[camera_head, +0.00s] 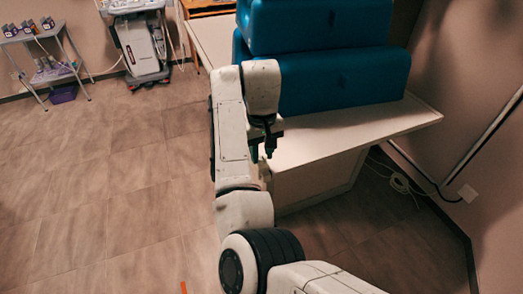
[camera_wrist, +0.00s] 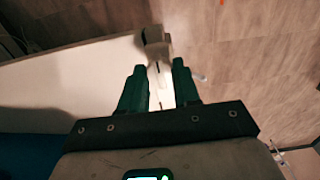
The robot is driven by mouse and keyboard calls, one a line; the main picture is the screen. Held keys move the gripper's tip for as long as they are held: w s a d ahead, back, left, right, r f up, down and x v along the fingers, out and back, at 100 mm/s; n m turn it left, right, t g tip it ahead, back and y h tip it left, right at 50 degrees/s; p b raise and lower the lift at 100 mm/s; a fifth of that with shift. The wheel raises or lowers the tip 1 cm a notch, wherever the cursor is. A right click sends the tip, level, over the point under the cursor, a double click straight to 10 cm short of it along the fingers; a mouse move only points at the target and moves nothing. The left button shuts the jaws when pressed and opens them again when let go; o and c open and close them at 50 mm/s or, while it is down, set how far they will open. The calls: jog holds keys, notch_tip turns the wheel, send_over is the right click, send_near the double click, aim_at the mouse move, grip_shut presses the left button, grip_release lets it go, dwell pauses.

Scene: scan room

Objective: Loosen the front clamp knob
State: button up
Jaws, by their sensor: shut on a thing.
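My gripper (camera_wrist: 159,68) has its two green fingers pointing at the edge of the pale tabletop in the wrist view. A small beige-brown piece, which I take as the front clamp knob (camera_wrist: 153,38), shows at the fingertips. The fingers are shut on it, though the exact contact is hard to see. A bright strip shows between the fingers. In the head view, my gripper (camera_head: 262,153) points down at the left edge of the pale table (camera_head: 385,124). The knob is hidden there behind my arm.
Large blue cushions (camera_head: 345,80) are stacked on the table. A white machine (camera_head: 138,45) and a grey side shelf (camera_head: 48,52) with small items stand at the far left. A cable (camera_head: 400,184) lies by the right wall.

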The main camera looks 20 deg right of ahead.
jog(key=shift+r+n+p, duration=0.2)
jog(key=shift+n+p, duration=0.1)
jog(key=shift+p, duration=0.25)
jog(key=n+p, duration=0.2)
jog(key=p, duration=0.3)
jog(key=shift+r+n, duration=0.2)
jog(key=shift+n, duration=0.2)
jog(key=n+p, duration=0.4)
jog(key=p, duration=0.1)
jog(key=shift+f+n, duration=0.1)
jog(key=shift+n, duration=0.2)
jog(key=n+p, duration=0.4)
jog(key=n, duration=0.1)
jog(key=shift+f, duration=0.15)
jog(key=shift+f+n+p, duration=0.1)
jog(key=shift+n+p, duration=0.4)
jog(key=shift+n, duration=1.9)
jog(key=o, duration=1.1)
jog(key=shift+c, duration=0.2)
